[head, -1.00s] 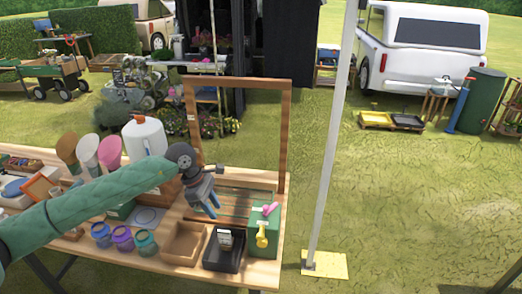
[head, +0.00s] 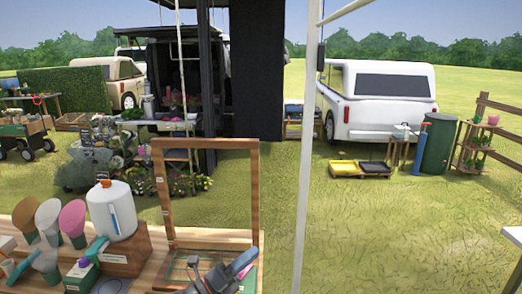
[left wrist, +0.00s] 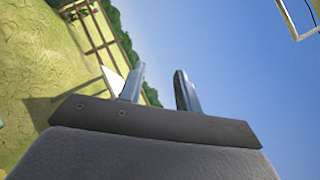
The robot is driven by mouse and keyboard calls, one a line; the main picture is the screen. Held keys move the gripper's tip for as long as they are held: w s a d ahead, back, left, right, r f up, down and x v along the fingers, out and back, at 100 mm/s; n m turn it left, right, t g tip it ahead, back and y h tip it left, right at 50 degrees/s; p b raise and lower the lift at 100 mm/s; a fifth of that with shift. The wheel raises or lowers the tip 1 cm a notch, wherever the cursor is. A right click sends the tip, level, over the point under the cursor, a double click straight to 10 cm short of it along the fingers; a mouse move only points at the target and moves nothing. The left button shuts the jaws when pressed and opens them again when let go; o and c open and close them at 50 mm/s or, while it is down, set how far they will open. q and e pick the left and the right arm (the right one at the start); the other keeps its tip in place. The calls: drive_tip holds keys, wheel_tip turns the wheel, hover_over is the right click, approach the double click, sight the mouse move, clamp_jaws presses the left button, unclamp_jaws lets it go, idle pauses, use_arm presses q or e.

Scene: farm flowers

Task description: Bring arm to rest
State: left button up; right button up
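My left gripper (head: 240,266) is at the bottom of the head view, in front of the lower part of the wooden frame (head: 253,200) on the workbench (head: 20,218). In the left wrist view the two fingers of this gripper (left wrist: 160,80) stand apart with only sky and a bit of hedge between them, so it is open and empty. Most of my left arm is below the head view. My right gripper is not in view.
On the bench left of the frame stand a white jug (head: 112,212) and several coloured scoops (head: 73,217). A white pole (head: 304,170) rises right of the bench. Open grass (head: 400,230) lies beyond it, with a white car (head: 378,98) behind.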

use_arm(q)
drive_tip(key=s+a+f+n+t+y, duration=0.1)
drive_tip(key=s+a+f+n+y, duration=0.2)
drive_tip(key=a+f+n+y, duration=0.8)
drive_tip(key=s+a+f+n+t+y, duration=0.1)
drive_tip(key=s+a+f+n+y, duration=0.4)
drive_tip(key=n, duration=1.1)
drive_tip(key=s+a+f+n+g+y, duration=0.1)
drive_tip(key=s+f+n+g, duration=0.2)
drive_tip(key=s+f+g, duration=0.55)
drive_tip(key=s+a+f+n+g+y, duration=0.1)
drive_tip(key=s+f+n+g, duration=0.35)
drive_tip(key=s, duration=0.75)
wheel_tip(320, 180, down, 26)
drive_tip(key=w+d+m+t, duration=0.1)
drive_tip(key=w, duration=0.1)
drive_tip(key=s+f, duration=0.4)
drive_tip(key=f, duration=0.8)
drive_tip(key=s+f, duration=0.4)
drive_tip(key=f, duration=0.8)
drive_tip(key=shift+s+d+f+g+b, duration=0.25)
drive_tip(key=shift+d+f+g+b, duration=0.1)
drive_tip(key=shift+b, duration=0.1)
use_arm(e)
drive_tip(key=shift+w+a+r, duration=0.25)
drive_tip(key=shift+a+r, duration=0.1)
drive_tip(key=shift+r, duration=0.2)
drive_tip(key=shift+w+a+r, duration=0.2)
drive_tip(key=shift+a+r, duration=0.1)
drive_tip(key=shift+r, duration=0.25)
